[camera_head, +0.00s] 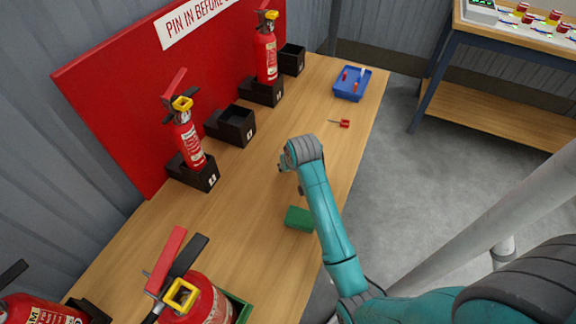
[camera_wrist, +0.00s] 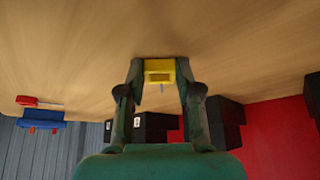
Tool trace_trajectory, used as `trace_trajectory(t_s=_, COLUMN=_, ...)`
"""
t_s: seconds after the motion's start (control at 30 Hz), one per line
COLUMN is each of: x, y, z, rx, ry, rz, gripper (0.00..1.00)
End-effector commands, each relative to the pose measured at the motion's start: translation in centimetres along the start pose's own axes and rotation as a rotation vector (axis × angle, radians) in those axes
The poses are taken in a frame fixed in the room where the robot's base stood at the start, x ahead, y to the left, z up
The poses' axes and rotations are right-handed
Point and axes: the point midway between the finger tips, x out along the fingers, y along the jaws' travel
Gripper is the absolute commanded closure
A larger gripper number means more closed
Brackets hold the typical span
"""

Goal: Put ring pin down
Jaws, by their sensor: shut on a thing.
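In the wrist view, my gripper (camera_wrist: 160,76) is shut on a yellow ring pin (camera_wrist: 160,66). It grips the square yellow head from both sides, and a thin grey shaft shows below the head. I cannot tell how far the pin is from the wooden bench. In the head view, my wrist is over the middle of the bench (camera_head: 253,190) and hides the held pin. A second ring pin, with a red head (camera_head: 345,123), lies on the bench beyond my wrist. It also shows in the wrist view (camera_wrist: 27,101) at the left.
Red extinguishers (camera_head: 188,143) (camera_head: 266,55) stand in black holders along the red board (camera_head: 130,100); another (camera_head: 205,300) is in front. An empty black holder (camera_head: 237,125) stands between two. A blue tray (camera_head: 352,85) holds small items. A green block (camera_head: 299,218) lies near my arm.

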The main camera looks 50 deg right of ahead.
Motion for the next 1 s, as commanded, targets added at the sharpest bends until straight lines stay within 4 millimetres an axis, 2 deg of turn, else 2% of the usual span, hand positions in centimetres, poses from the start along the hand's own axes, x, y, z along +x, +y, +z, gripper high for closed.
trace_trajectory(t_s=0.03, x=0.7, y=0.0, z=0.7, rx=0.0, ry=-0.015, rz=-0.001, gripper=1.0)
trace_trajectory(t_s=0.2, x=1.0, y=0.0, z=1.0, rx=0.0, ry=-0.019, rz=-0.001, gripper=1.0)
trace_trajectory(t_s=0.23, x=1.0, y=0.0, z=1.0, rx=0.0, ry=-0.019, rz=-0.001, gripper=0.61)
trace_trajectory(t_s=0.3, x=1.0, y=0.0, z=1.1, rx=0.0, ry=-0.021, rz=-0.001, gripper=0.44)
trace_trajectory(t_s=0.33, x=1.0, y=0.0, z=1.1, rx=0.0, ry=-0.022, rz=-0.001, gripper=0.41)
trace_trajectory(t_s=0.77, x=0.8, y=0.0, z=1.0, rx=0.0, ry=-0.022, rz=-0.001, gripper=0.41)
trace_trajectory(t_s=0.87, x=0.2, y=0.0, z=0.6, rx=0.0, ry=-0.02, rz=-0.001, gripper=0.41)
trace_trajectory(t_s=1.0, x=-1.9, y=0.0, z=0.1, rx=0.0, ry=-0.014, rz=-0.001, gripper=0.41)
